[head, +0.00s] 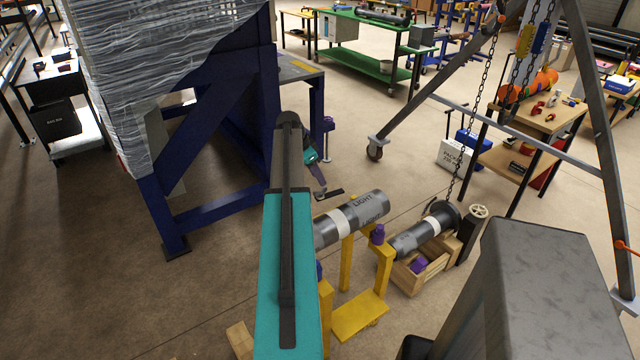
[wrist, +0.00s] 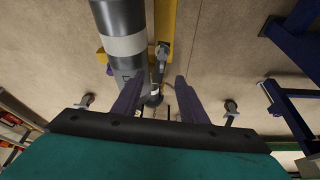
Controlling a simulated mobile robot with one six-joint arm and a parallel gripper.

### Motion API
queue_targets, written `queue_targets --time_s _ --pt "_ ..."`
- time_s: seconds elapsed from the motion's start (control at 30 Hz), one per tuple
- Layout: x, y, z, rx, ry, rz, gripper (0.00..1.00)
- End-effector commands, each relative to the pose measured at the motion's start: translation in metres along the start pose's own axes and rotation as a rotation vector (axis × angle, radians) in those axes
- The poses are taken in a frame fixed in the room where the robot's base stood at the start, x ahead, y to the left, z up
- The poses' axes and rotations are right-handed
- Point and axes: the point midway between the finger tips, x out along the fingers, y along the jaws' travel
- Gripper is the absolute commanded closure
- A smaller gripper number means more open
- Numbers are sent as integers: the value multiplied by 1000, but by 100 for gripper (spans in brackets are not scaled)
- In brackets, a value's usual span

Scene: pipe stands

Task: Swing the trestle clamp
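A grey pipe (head: 352,218) with a white band and "LIGHT" lettering rests on the yellow trestle (head: 347,262). In the wrist view the pipe (wrist: 122,38) comes down from the top left, with a yellow trestle bar (wrist: 163,20) beside it. A small grey, lever-like part (wrist: 161,52), perhaps the trestle clamp, shows against that bar. My gripper (wrist: 157,88) is open, its purple fingers apart. Small dark parts show between the fingertips; I cannot tell whether they touch.
A second dark pipe (head: 425,232) lies in a wooden crate (head: 412,282) to the right. A wrapped load on a blue frame (head: 220,212) stands close on the left. A grey tripod leg (head: 430,80) and hanging chain stand behind. Open floor lies at front left.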

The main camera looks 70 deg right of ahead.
Motion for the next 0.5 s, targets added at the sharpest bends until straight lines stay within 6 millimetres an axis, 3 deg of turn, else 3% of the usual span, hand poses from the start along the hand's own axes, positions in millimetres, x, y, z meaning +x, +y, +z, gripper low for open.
queue_targets --time_s 0.2,0.5 --pt "-28 0 0 -1 1 -2 61" --pt "-43 0 0 -1 0 0 61"
